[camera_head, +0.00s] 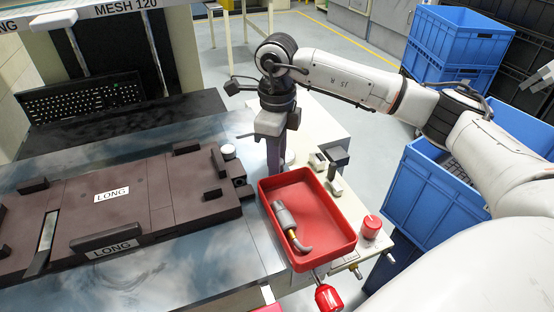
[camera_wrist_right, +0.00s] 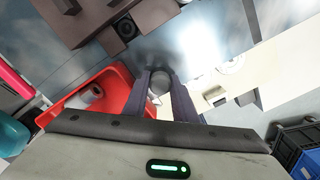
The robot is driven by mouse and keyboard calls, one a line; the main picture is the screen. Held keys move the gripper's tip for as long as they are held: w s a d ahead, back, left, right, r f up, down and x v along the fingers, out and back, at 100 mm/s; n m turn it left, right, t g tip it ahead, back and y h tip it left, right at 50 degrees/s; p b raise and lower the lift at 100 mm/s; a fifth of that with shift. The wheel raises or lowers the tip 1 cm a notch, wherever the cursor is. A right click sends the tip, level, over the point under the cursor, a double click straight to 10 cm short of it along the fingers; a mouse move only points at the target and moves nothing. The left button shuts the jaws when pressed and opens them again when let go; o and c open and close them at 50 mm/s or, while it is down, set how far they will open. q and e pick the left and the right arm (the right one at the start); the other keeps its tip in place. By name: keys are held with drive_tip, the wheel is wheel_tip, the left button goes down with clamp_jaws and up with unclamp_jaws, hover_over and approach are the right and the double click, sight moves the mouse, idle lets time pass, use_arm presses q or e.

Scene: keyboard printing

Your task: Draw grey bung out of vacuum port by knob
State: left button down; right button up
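My right gripper (camera_head: 278,166) points down beside the right end of the dark brown plate (camera_head: 160,170), just behind the red tray. In the right wrist view, its two dark fingers (camera_wrist_right: 160,80) stand a small gap apart. A round grey piece, which looks like the knob of the grey bung (camera_wrist_right: 160,84), fills the gap between the fingertips. The fingers appear shut on it. The vacuum port under it is hidden by the fingers and the knob; I cannot tell how deep the bung sits. My left gripper is not in view.
The red tray (camera_head: 268,222) holds a grey cylinder with a bent tube (camera_head: 290,226). A red knob (camera_head: 370,227) and a red handle (camera_head: 328,297) are near it. A white round cap (camera_head: 228,152) stands by the plate's end. Blue crates (camera_head: 455,50) stand at the right.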

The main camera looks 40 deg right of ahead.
clamp_jaws()
drive_tip(key=shift+r, duration=0.15)
drive_tip(key=shift+w+r+p, duration=0.2)
drive_tip(key=shift+r+p, duration=0.55)
drive_tip(key=shift+r, duration=0.2)
drive_tip(key=shift+s+r+p, duration=0.2)
drive_tip(key=shift+r+p, duration=0.1)
drive_tip(key=shift+r, duration=0.25)
drive_tip(key=shift+f, duration=0.1)
wheel_tip(320, 180, up, 4)
drive_tip(key=p, duration=0.3)
